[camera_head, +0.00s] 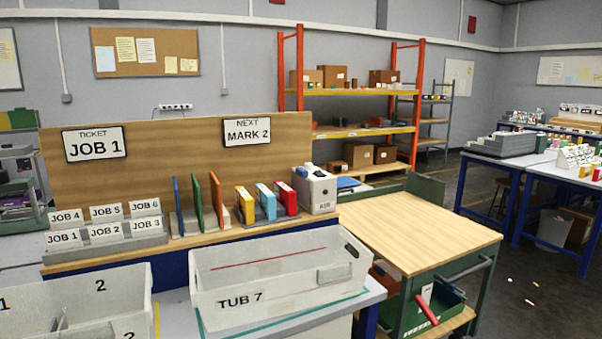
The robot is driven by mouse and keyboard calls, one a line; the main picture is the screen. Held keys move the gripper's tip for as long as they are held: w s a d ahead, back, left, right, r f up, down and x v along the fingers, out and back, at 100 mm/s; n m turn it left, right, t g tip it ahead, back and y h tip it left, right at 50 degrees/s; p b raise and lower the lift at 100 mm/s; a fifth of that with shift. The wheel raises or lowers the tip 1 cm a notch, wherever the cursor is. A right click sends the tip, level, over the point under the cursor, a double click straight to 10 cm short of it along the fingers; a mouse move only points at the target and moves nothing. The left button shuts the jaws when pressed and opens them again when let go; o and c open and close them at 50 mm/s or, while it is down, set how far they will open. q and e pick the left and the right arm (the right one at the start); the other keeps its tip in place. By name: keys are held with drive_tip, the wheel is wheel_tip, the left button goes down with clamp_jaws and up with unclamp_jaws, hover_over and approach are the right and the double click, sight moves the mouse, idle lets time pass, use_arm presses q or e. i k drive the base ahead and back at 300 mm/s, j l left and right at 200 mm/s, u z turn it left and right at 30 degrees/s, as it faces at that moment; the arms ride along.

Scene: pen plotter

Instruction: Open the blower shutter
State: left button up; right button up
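I cannot make out a blower shutter in the head view. Neither of my grippers is in view.
A white tub marked TUB 7 (280,284) and another white bin (75,306) stand in front. Upright colored panels (198,204) and job card holders (106,232) line the shelf.

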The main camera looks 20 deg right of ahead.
sight(300, 183)
drive_tip(key=i+l, duration=0.1)
drive_tip(key=l, duration=0.3)
drive_tip(key=i+l+z, duration=0.1)
drive_tip(key=l, duration=0.3)
drive_tip(key=i+l, duration=0.1)
drive_tip(key=l, duration=0.3)
